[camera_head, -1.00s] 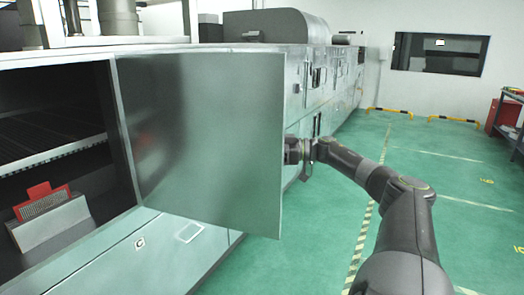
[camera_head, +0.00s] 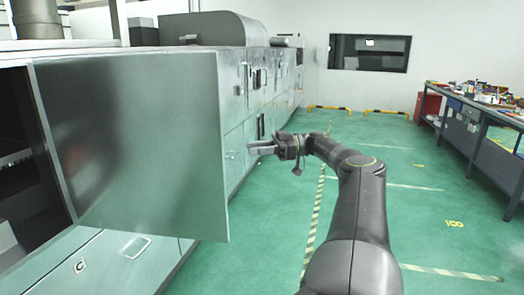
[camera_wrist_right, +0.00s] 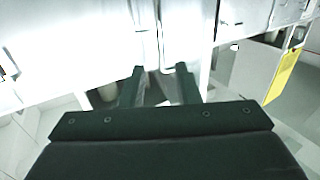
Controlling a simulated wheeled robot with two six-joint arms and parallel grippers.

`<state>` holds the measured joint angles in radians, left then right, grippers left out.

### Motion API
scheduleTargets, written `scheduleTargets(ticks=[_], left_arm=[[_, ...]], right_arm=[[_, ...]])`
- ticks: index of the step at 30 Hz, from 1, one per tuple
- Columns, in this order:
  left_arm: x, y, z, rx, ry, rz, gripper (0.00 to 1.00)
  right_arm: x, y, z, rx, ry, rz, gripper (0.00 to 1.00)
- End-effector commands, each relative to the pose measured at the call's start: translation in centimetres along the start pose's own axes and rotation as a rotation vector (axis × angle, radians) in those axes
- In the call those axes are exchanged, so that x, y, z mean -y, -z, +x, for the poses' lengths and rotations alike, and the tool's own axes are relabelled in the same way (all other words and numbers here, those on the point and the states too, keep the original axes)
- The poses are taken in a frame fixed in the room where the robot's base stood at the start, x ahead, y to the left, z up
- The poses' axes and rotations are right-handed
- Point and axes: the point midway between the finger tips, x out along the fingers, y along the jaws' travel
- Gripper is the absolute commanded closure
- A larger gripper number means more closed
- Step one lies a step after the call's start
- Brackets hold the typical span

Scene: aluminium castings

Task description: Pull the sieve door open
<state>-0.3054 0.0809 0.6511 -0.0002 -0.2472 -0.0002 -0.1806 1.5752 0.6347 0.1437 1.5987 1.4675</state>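The sieve door (camera_head: 135,140) is a large flat metal panel. It stands swung out from the cabinet, hinged at its left side, with the dark interior (camera_head: 22,170) showing at the left. My right gripper (camera_head: 254,148) is just right of the door's free edge, with a gap between them in the head view. In the right wrist view its two fingers (camera_wrist_right: 160,82) are apart with nothing held between them, pointing toward pale metal panels. The door's far face is hidden. My left gripper is not in view.
The machine's row of metal cabinets (camera_head: 262,85) runs back behind the door. The green floor (camera_head: 420,205) is clear to the right. A workbench (camera_head: 480,118) with several items and a red box (camera_head: 428,105) stand at the right. Yellow-black barriers (camera_head: 385,113) stand at the back.

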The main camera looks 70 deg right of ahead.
Motion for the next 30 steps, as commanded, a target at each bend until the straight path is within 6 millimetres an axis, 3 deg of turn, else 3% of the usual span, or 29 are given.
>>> scheduleTargets(ticks=[7,26,30], left_arm=[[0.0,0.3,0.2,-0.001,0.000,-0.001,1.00],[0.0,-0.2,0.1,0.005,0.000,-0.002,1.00],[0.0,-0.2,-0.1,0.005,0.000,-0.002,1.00]], right_arm=[[0.0,-0.1,-1.4,0.001,0.000,0.002,0.71],[0.0,-0.1,-1.5,0.001,-0.001,0.003,0.71],[-0.7,-2.5,-1.9,-0.014,-0.059,0.004,0.71]])
